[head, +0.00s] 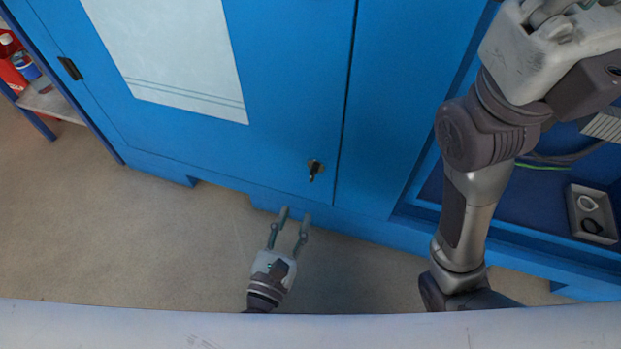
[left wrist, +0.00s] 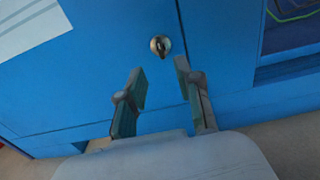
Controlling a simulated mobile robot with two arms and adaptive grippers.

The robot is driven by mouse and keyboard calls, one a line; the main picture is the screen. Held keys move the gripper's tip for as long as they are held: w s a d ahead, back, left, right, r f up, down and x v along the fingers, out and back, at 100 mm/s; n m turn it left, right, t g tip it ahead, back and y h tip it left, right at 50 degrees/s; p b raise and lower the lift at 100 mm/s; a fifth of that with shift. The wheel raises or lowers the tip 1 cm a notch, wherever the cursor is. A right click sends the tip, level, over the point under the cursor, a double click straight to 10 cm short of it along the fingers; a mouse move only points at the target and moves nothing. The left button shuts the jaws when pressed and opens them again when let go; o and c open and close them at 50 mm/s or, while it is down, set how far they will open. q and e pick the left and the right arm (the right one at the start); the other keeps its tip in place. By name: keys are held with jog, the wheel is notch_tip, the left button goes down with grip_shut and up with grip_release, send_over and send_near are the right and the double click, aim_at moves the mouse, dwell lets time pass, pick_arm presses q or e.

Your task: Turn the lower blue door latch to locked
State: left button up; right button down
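The lower door latch (head: 315,170) is a small dark and brass knob low on the blue door (head: 280,95), near the door's right edge. It also shows in the left wrist view (left wrist: 160,45), just beyond and between my fingertips. My left gripper (head: 295,213) is open and empty, below and a little left of the latch, apart from it. In the left wrist view its two fingers (left wrist: 160,78) point up toward the latch. My right gripper (head: 562,12) is at the top right, cut off by the picture edge, and its fingers are not clear.
A white panel (head: 175,60) with greenish lines is on the door, and a dark hinge (head: 70,68) is at its left. An open bay at right holds a grey tray (head: 592,214). A shelf (head: 52,103) with red items stands far left. The floor (head: 120,230) at left is clear.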

aim_at(311, 178)
pick_arm(q)
jog(key=x, duration=1)
jog(key=shift+w+d, duration=0.1)
jog(key=shift+w, duration=0.3)
grip_shut()
